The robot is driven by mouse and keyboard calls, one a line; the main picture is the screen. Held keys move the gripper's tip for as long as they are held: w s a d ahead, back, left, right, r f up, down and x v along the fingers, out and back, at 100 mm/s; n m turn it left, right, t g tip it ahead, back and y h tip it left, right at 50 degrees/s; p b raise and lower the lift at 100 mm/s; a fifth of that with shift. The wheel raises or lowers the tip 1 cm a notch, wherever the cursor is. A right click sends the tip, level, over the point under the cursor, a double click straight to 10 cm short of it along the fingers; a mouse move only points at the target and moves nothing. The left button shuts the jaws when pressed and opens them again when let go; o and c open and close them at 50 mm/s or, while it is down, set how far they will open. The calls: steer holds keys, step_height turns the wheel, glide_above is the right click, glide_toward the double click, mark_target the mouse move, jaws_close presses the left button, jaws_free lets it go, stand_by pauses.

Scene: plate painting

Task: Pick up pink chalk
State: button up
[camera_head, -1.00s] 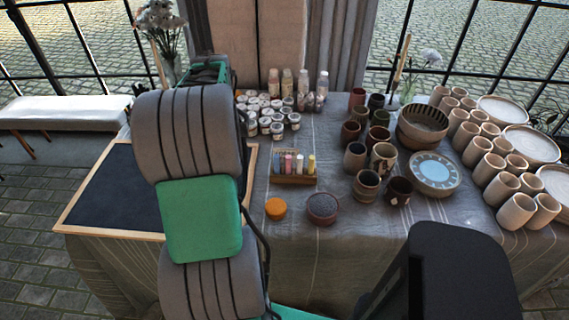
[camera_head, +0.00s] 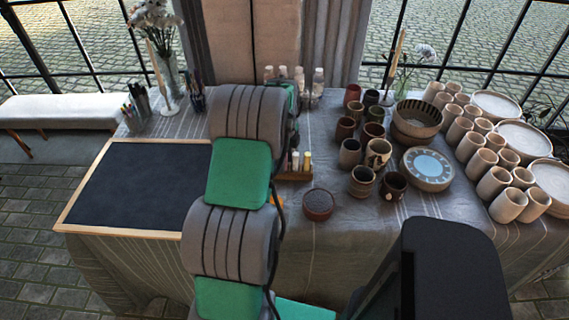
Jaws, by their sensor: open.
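The chalk holder (camera_head: 296,177) is a small wooden stand on the table, partly behind my arm. A pale chalk (camera_head: 295,161) and a yellow chalk (camera_head: 307,161) stand upright in its right end. The pink chalk, seen in the holder a second ago, cannot be made out now; my arm covers that part. My arm rises through the middle of the view and its wrist is just above and behind the holder. My gripper is hidden behind the arm links, so its fingers do not show.
A dark bowl (camera_head: 318,204) sits just in front of the holder, with an orange item partly hidden beside it. Several cups stand to the right, with a blue plate (camera_head: 428,168). A framed blackboard (camera_head: 140,187) lies left. Bottles (camera_head: 318,82) stand behind.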

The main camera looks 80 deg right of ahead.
jaws_close()
stand_by(0.7)
